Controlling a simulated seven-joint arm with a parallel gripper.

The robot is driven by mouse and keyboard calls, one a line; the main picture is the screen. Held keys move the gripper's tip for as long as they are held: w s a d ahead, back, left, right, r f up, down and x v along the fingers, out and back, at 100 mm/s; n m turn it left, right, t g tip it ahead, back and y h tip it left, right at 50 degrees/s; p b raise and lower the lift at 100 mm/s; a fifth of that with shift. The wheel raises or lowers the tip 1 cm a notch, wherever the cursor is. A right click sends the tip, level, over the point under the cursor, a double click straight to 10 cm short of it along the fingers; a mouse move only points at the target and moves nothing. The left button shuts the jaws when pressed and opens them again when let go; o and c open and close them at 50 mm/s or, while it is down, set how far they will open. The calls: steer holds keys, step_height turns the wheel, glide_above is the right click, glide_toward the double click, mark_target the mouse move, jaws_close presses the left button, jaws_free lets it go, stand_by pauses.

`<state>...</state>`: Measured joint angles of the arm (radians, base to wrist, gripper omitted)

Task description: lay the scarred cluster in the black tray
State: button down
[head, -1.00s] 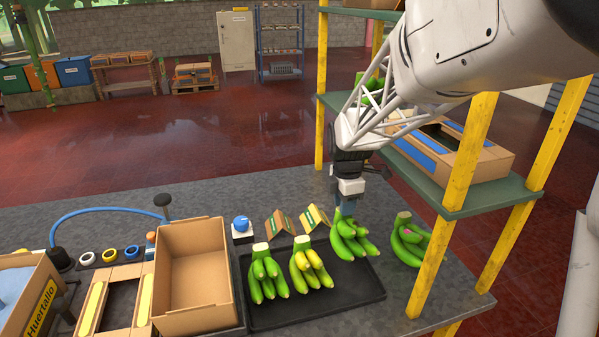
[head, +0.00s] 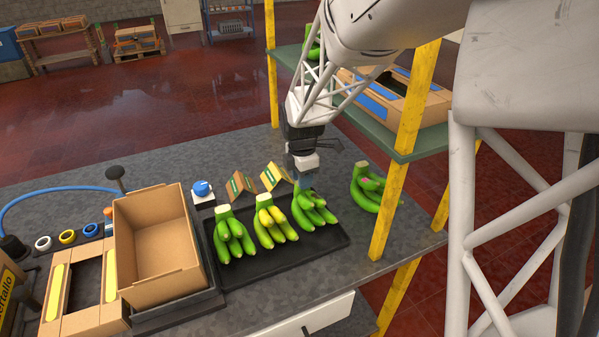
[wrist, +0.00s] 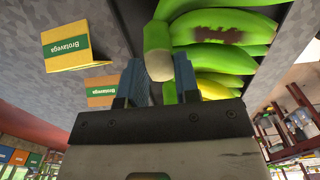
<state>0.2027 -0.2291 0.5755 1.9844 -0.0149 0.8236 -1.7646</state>
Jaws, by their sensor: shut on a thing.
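My gripper (head: 303,183) is shut on the stem of a green banana cluster (head: 314,210) at the right end of the black tray (head: 285,266). In the wrist view the fingers (wrist: 158,80) are on either side of the pale stem end. One banana of this scarred cluster (wrist: 228,36) carries a brown scar. The cluster hangs at or just above the tray floor; I cannot tell if it touches. Two other clusters lie in the tray: a green one (head: 235,238) at left and a yellow-green one (head: 273,222) in the middle.
Another green cluster with a pinkish mark (head: 366,190) lies on the table right of the tray, by a yellow post (head: 391,212). An open cardboard box (head: 160,250) stands left of the tray. Folded cards (head: 243,186) and a blue button (head: 202,189) stand behind it.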

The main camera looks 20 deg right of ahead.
steer(key=shift+f, duration=0.45)
stand_by(0.7)
steer(key=c, duration=0.8)
jaws_free()
steer(key=shift+f, duration=0.1)
steer(key=shift+r, duration=3.95)
steer(key=shift+a, duration=0.1)
